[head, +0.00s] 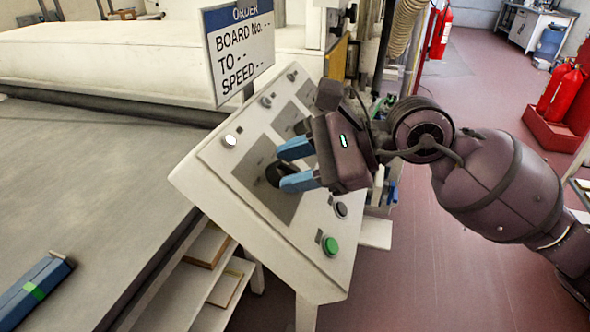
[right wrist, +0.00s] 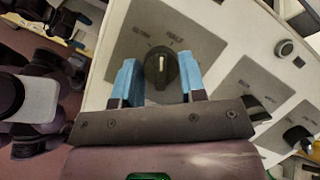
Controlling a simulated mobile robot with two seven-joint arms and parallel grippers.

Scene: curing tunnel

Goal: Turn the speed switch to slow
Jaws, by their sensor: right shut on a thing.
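The speed switch is a round black knob (right wrist: 160,68) with a pale pointer line, on a grey plate of the slanted control panel (head: 210,165). In the right wrist view its pointer stands about straight up in the picture, below small printed labels; one looks like HALF, the one left of it is blurred. My right gripper (head: 292,167) has its blue fingers on either side of this knob and is shut on it. In the head view the fingers partly hide the knob (head: 274,174).
The panel also carries a white button (head: 230,140), a green button (head: 330,245) and other switches. An order sign (head: 238,50) with blank dashes stands behind it. Red extinguishers (head: 562,92) stand right.

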